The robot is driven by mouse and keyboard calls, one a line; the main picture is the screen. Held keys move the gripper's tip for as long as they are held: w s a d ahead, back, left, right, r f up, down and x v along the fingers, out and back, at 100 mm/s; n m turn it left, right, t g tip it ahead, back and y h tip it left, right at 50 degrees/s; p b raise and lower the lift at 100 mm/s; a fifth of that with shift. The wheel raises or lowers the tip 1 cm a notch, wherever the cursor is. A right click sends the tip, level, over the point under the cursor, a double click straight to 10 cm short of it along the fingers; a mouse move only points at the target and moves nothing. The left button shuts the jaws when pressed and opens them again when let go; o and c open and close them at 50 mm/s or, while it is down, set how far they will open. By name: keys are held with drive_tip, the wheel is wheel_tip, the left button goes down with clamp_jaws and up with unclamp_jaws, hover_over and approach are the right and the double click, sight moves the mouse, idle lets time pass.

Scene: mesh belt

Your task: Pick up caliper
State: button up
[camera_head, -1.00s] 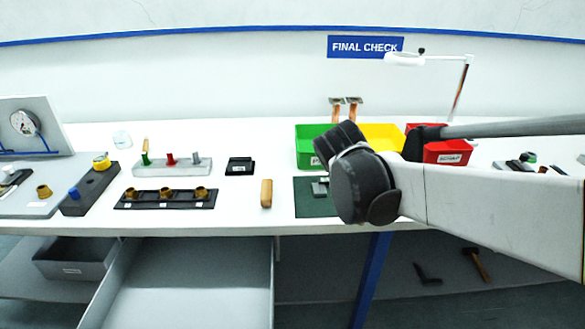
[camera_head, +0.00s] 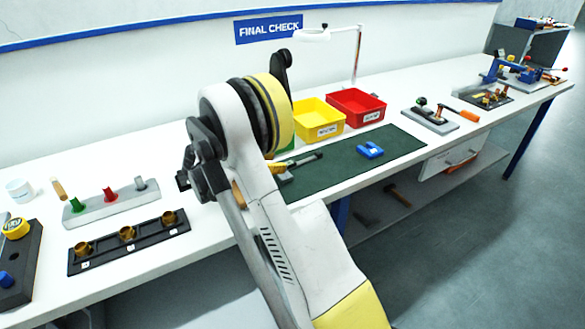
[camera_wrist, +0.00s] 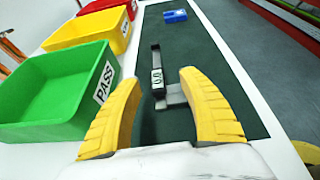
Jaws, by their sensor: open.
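The caliper (camera_wrist: 157,84) lies on the green mat in the wrist view, a dark bar with a small grey display and grey jaws at its near end. In the head view its dark bar (camera_head: 308,160) shows beside my arm, the rest hidden. My gripper (camera_wrist: 159,77) is open, with its two yellow fingers spread to either side of the caliper's near part in the picture. Nothing is held between them. I cannot tell how high the fingertips are above the mat.
The green mat (camera_head: 400,148) also bears a blue object (camera_head: 369,150). Green (camera_wrist: 50,95), yellow (camera_head: 318,120) and red (camera_head: 356,107) bins stand beside the mat. A lamp (camera_head: 357,55) stands behind the bins. A tray of brass cups (camera_head: 128,241) lies left of my arm.

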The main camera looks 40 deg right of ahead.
drive_tip(key=b+x, duration=0.1)
drive_tip(key=x, duration=0.1)
drive_tip(key=b+x, duration=0.1)
drive_tip(key=x, duration=0.2)
drive_tip(key=b+x, duration=0.1)
drive_tip(key=x, duration=0.2)
drive_tip(key=shift+w+a+f, duration=0.1)
drive_tip(key=shift+w+f, duration=0.2)
drive_tip(key=shift+r, duration=0.1)
drive_tip(key=shift+c, duration=0.5)
clamp_jaws()
